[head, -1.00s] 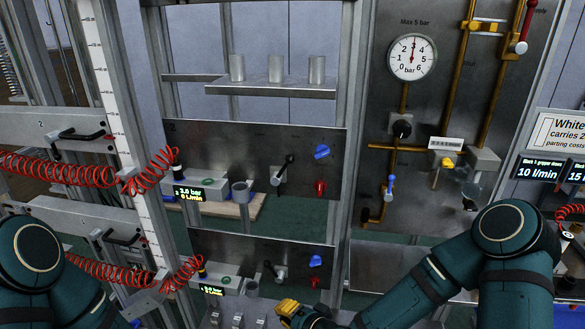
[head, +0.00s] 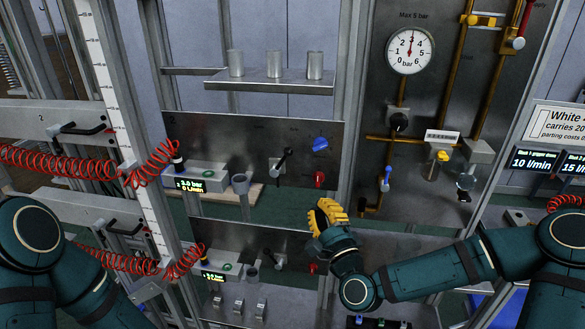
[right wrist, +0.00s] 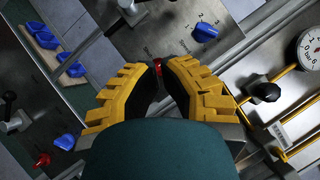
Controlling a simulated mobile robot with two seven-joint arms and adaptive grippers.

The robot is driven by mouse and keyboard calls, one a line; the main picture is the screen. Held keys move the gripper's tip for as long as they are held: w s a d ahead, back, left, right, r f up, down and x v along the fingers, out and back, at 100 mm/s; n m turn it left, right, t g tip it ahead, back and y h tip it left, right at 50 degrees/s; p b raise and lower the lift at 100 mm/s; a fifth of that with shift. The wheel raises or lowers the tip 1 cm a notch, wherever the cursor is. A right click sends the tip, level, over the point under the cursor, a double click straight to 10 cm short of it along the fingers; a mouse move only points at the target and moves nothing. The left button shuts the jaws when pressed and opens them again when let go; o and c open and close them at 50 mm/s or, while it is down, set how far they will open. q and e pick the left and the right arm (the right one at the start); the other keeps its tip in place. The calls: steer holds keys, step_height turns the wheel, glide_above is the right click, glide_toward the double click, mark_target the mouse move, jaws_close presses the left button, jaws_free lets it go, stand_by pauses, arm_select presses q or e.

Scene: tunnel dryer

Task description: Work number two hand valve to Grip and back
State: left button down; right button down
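The number two panel (head: 222,135) is the upper steel panel, marked 2 at its top left. It carries a black-knobbed lever (head: 281,164), tilted up to the right, a blue knob (head: 320,145) and a red knob (head: 319,179). My right gripper (head: 324,212) is below the red knob and apart from the lever. In the right wrist view its yellow fingertips (right wrist: 160,68) are close together, with the red knob (right wrist: 158,67) showing between them. Nothing held is seen; how far it is open is unclear. My left gripper is out of view.
A similar panel (head: 235,240) with its own lever and knobs is below. Metal cups stand on a shelf (head: 270,81) above. A gauge (head: 410,50) and yellow pipes are at the right. Red coiled hoses (head: 70,168) hang at the left. A frame post (head: 352,120) stands beside the panel.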

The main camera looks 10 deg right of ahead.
mark_target(282, 161)
steer(key=x, duration=0.4)
steer(key=a+p+x, duration=0.1)
steer(key=x, duration=0.2)
steer(key=r+x, duration=0.1)
steer(key=x, duration=0.3)
steer(key=shift+a, duration=0.4)
steer(key=shift+w+a+r, duration=0.35)
steer(key=shift+a, duration=0.15)
steer(key=shift+r+p, duration=0.1)
steer(key=shift+p, duration=0.25)
